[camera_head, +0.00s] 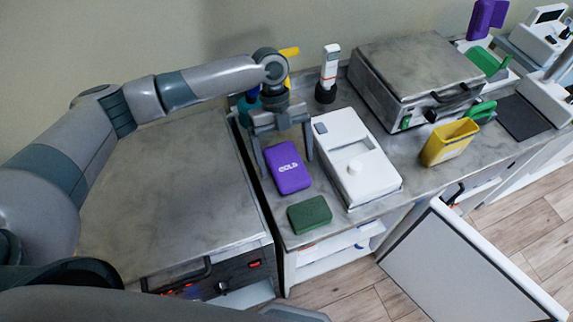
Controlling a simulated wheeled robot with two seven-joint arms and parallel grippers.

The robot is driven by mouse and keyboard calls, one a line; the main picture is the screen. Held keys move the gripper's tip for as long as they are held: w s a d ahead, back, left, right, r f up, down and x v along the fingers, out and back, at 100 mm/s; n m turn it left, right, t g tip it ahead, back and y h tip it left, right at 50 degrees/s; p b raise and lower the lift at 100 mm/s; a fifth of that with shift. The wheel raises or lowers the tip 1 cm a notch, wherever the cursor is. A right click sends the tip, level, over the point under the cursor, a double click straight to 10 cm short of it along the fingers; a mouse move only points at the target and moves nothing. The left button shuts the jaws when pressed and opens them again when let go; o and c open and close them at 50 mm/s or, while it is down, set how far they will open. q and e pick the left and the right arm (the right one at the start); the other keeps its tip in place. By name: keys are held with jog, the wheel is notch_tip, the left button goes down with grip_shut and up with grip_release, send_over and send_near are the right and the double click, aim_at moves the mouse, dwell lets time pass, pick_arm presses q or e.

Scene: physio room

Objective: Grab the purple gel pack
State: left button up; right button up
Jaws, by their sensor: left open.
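The purple gel pack (288,178) has white lettering on it. It lies flat on the grey counter, left of a white device. My left gripper (285,160) is open above the pack, pointing down. One finger shows on the pack's left side and the other near its right side, by the white device. The gripper's body overlaps the view just behind the pack's far edge. I cannot tell how high the fingertips are above the counter. My right gripper is not in view.
A dark green pack (309,214) lies in front of the purple one. The white device (356,160) stands close on the right. A yellow container (449,142) and a large metal-lidded unit (417,65) are farther right. A white-framed panel (462,268) stands open below.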

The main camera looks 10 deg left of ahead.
aim_at(287, 164)
pick_arm(q)
jog(key=c, duration=1.4)
jog(key=shift+r, duration=0.1)
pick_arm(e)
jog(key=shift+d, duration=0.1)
